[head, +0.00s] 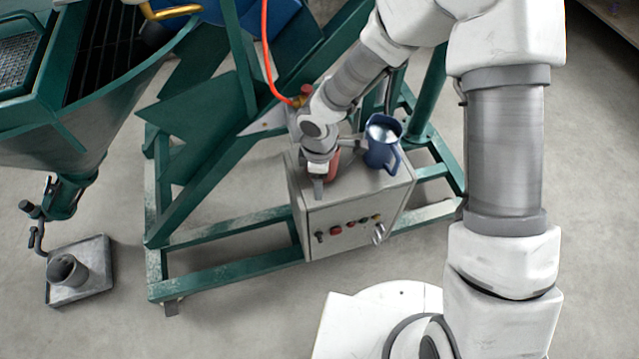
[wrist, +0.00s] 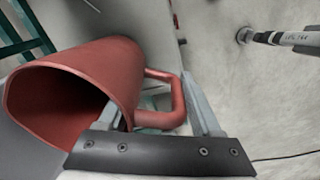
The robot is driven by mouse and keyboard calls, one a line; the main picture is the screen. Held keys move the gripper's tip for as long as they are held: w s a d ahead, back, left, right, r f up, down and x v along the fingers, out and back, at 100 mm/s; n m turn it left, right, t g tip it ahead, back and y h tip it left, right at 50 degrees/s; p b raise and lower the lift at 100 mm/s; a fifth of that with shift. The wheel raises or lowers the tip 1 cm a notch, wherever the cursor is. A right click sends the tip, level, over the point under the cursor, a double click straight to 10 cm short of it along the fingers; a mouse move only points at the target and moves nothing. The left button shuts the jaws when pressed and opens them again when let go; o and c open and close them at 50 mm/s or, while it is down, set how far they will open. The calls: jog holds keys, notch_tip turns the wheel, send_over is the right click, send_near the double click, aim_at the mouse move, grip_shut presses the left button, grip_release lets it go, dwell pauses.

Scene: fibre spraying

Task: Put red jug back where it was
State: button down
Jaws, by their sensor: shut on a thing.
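The red jug (head: 333,167) is over the top of the grey control box, mostly hidden behind my gripper (head: 320,180) in the head view. In the wrist view the red jug (wrist: 85,85) lies across the left, its open mouth facing the lower left. Its handle (wrist: 178,103) points right, between the fingers of my gripper (wrist: 155,100). My gripper is shut on the jug. I cannot tell whether the jug's base touches the box top.
A blue jug (head: 381,143) stands just right on the control box (head: 352,212), which has buttons on its front. A green steel frame (head: 225,228) surrounds the box. A green hopper (head: 75,130) and a grey tray (head: 90,283) holding a grey cup (head: 68,270) are at left.

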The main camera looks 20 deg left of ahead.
jog(key=shift+f, duration=0.65)
jog(key=shift+f, duration=0.2)
jog(key=shift+c, duration=0.3)
grip_release()
